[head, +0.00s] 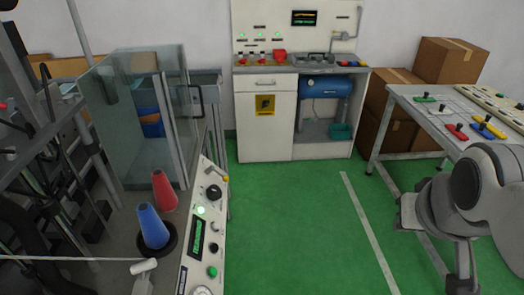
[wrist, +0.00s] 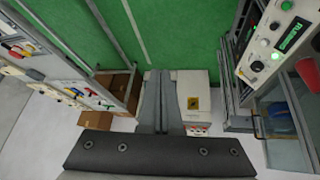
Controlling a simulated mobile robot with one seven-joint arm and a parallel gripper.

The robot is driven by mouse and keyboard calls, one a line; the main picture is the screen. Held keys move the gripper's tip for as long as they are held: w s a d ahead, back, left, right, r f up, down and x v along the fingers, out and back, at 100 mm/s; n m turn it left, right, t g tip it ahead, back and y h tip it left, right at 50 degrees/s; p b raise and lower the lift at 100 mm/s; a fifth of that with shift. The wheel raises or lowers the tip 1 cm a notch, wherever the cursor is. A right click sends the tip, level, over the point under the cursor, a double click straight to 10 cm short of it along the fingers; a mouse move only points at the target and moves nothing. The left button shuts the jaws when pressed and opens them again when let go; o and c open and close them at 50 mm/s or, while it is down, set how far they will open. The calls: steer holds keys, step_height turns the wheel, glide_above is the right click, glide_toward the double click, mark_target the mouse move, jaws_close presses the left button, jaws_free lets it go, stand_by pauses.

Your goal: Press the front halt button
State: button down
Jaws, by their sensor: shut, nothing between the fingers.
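A slanted control panel (head: 190,262) runs along the left machine in the head view. It carries a black knob (head: 213,192), a lit green lamp (head: 200,210), a dark display (head: 196,238), a green button (head: 212,272) and a pale round part (head: 202,291) cut by the bottom edge. I cannot tell which part is the front halt button. My gripper (wrist: 158,74) is shut and empty, over the floor and apart from the panel. My arm is at the right in the head view.
A blue cone (head: 152,226) and a red cone (head: 164,191) stand beside the panel, near a glass enclosure (head: 125,125). A white cabinet (head: 263,135) stands at the back. A table (head: 405,105) with coloured parts is at the right. Green floor (head: 285,225) lies open between them.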

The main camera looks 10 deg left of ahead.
mark_target(214, 247)
steer(key=w+a+f+n+t+y+b, duration=0.1)
steer(key=w+a+f+n+y+b, duration=0.25)
steer(key=w+f, duration=0.5)
steer(key=w+a+f+n+t+h+b, duration=0.1)
steer(key=w+a+f+n+b, duration=0.25)
steer(key=w+a+f, duration=0.45)
steer(key=s+a+f+n+y+b, duration=0.2)
steer(key=a+f+y+b, duration=0.5)
steer(key=a+f+y, duration=0.3)
steer(key=shift+s+a+f+n+g, duration=0.35)
steer(key=shift+a+f, duration=1.75)
steer(key=shift+a, duration=2.05)
steer(key=s+a+f+b, duration=0.2)
steer(key=a+f+b, duration=0.3)
steer(key=a+b, duration=0.1)
steer(key=shift+a+f+b, duration=0.25)
steer(key=shift+f+b, duration=0.05)
steer(key=shift+f, duration=0.05)
